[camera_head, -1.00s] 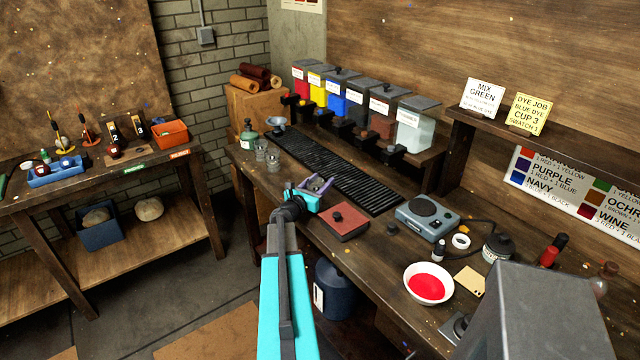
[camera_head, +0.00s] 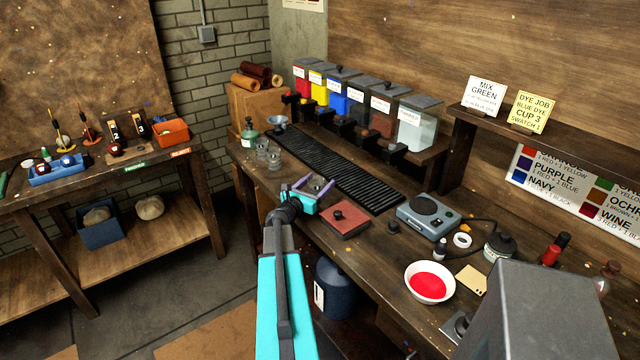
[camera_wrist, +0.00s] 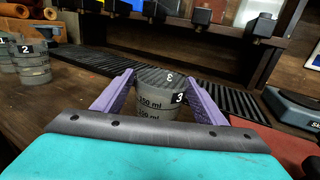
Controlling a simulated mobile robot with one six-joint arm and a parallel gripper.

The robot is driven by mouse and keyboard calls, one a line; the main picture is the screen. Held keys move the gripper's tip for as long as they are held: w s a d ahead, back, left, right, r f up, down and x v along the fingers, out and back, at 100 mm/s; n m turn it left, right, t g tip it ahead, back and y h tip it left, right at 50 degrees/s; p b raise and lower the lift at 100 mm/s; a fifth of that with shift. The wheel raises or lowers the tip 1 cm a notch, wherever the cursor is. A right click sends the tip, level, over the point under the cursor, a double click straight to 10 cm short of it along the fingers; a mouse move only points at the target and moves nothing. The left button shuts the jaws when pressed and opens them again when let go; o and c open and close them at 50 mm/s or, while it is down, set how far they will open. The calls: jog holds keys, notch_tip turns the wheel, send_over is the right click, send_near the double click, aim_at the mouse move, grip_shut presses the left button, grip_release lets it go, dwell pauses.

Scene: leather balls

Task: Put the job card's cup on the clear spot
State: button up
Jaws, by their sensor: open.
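The yellow job card (camera_head: 530,113) on the right shelf reads dye job, blue dye, cup 3, swatch 1. The cup marked 3 (camera_wrist: 153,112) is a grey measuring cup, upright on the bench in the wrist view. My gripper (camera_head: 314,188) is open at the bench, and its purple fingers stand on either side of cup 3 in the wrist view (camera_wrist: 163,88). The cup's lower part is hidden by the gripper body. Cup 2 (camera_wrist: 31,62) stands at the left, with cup 1 partly cut off beside it. I cannot tell which place is the clear spot.
A black ribbed mat (camera_head: 340,170) lies behind my gripper, below a row of dye dispensers (camera_head: 357,97). A red-brown lidded block (camera_head: 343,219), a scale (camera_head: 428,215) and a bowl of red dye (camera_head: 430,283) stand to the right.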

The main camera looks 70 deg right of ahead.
aim_at(312, 189)
jog(key=a, duration=0.3)
jog(key=w+a+b, duration=0.1)
jog(key=a, duration=0.2)
jog(key=a+b, duration=0.1)
jog(key=a, duration=0.2)
jog(key=shift+w+a, duration=0.2)
jog(key=shift+w, duration=0.1)
jog(key=shift+a, duration=0.1)
dwell(0.4)
jog(key=shift+w, duration=0.1)
